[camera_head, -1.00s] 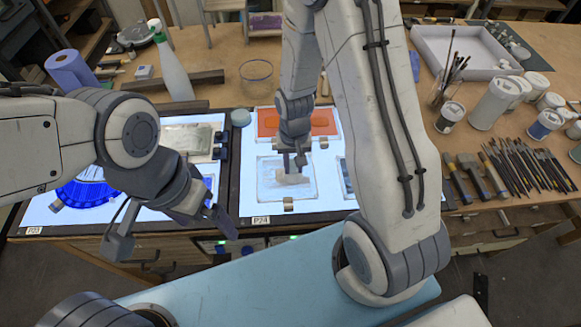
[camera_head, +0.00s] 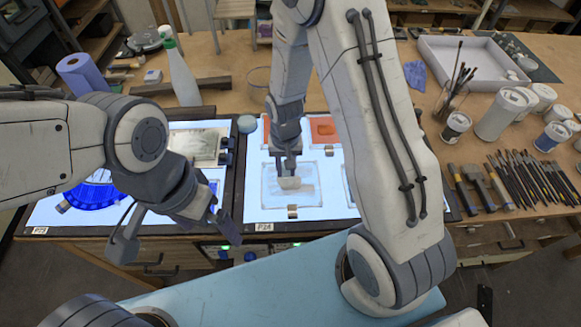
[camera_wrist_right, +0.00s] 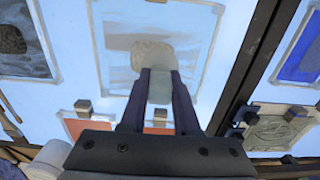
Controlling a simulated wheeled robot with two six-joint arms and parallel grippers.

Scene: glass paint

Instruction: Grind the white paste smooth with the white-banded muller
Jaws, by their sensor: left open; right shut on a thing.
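The glass plate (camera_head: 268,199) lies on the lit panel in the middle, with a thin whitish smear of paste (camera_head: 304,187) on it. My right gripper (camera_head: 289,163) is shut on the muller (camera_head: 289,183), which appears to stand on the paste. In the right wrist view the muller (camera_wrist_right: 160,85) sits between my two dark fingers, its pale broad foot over grey-white streaks of paste (camera_wrist_right: 125,42). Its band colour cannot be made out. My left gripper (camera_head: 178,236) is open and empty, in front of the left panel's near edge.
An orange-painted plate (camera_head: 323,130) lies just behind the glass plate. Metal clips (camera_head: 293,211) hold the plate's edge. A blue-painted round piece (camera_head: 92,195) and a greenish plate (camera_head: 200,146) lie on the left panel. Brushes (camera_head: 530,180) and jars (camera_head: 500,115) fill the right side.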

